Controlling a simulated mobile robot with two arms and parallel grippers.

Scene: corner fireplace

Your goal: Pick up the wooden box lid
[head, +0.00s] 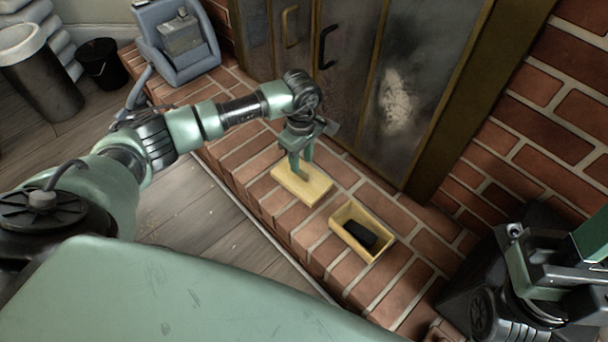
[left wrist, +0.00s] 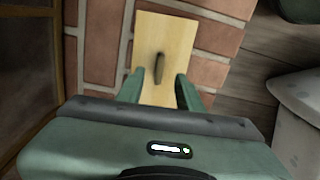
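The wooden box lid (head: 311,187) is a flat, pale rectangular board lying on the brick hearth. In the left wrist view the lid (left wrist: 172,40) shows a dark, narrow handle (left wrist: 159,68) on its top. My left gripper (head: 301,172) is over the lid, pointing down. The open wooden box (head: 344,231) sits right of the lid with a dark block (head: 360,234) inside. My right gripper is at the right edge of the head view, its fingertips not clear.
Glass fireplace doors (head: 420,80) with handles stand behind the hearth. A blue-grey container (head: 190,62) stands at the hearth's far left end. A black bucket (head: 103,66) and a dark bin (head: 45,85) are on the wooden floor. The bricks left of the lid are clear.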

